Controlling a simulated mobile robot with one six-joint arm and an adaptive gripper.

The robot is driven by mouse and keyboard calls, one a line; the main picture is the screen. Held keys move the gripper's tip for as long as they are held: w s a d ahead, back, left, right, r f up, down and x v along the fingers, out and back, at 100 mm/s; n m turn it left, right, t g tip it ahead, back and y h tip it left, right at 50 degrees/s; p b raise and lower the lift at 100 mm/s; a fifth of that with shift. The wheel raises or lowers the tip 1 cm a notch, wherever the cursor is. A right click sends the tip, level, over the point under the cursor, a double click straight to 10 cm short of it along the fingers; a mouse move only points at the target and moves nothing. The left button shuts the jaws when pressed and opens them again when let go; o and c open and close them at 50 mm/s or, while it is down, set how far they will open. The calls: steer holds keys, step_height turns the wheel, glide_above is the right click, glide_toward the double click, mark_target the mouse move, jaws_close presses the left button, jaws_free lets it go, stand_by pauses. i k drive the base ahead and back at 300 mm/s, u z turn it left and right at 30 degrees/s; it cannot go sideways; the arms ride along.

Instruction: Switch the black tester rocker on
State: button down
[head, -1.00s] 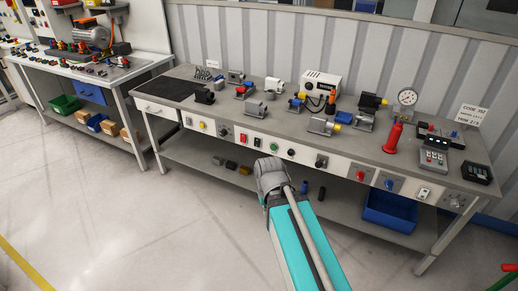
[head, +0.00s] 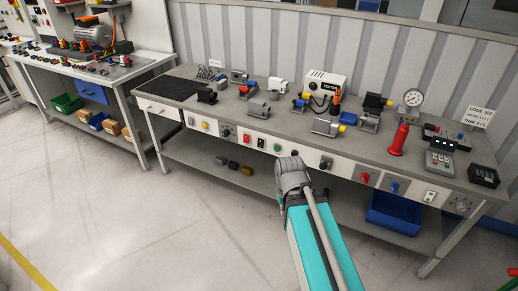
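A black box (head: 484,176) with small buttons sits on the right end of the workbench. A grey unit (head: 440,157) with a lit display stands to its left. I cannot tell for sure which of these bears the black tester rocker, and no rocker position can be read at this size. My gripper (head: 293,168) shows only from behind, as a grey end on my arm, in front of the bench's middle. It is well to the left of both boxes. Its fingers are hidden, so I cannot tell whether they are open or shut.
The bench front carries several switches and knobs, including a red knob (head: 365,177), a blue knob (head: 394,187) and a white switch plate (head: 431,196). A red bottle-shaped thing (head: 399,140) and a gauge (head: 413,98) stand left of the grey unit. A blue bin (head: 393,214) sits below.

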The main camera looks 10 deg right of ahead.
mark_target(260, 144)
steer(key=z, duration=0.05)
steer(key=i, duration=0.95)
steer(key=u, duration=0.05)
